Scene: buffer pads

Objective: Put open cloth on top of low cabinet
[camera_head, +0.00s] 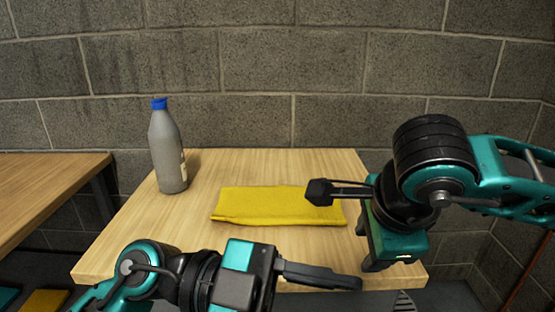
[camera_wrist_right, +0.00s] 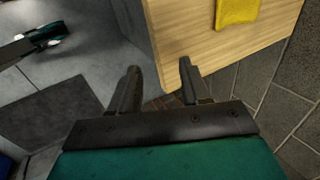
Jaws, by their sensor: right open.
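A yellow cloth (camera_head: 270,204) lies flat, its front edge looking folded, on the pale wooden top (camera_head: 130,250) of what looks like the low cabinet. Both also show in the right wrist view, the cloth (camera_wrist_right: 237,12) at the top and the wooden top (camera_wrist_right: 185,35) below and left of it. My right gripper (camera_head: 366,246) is open and empty by the right front corner of the top, right of the cloth and apart from it. Its two spread fingers (camera_wrist_right: 159,68) show in the wrist view. My left gripper (camera_head: 352,282) is low in front of the cloth; its finger gap is hidden.
A grey bottle (camera_head: 168,155) with a blue cap stands upright left of the cloth. Another wooden table (camera_head: 45,190) is at the left, with a gap between. A block wall (camera_head: 250,60) closes the back. The top behind the cloth is clear.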

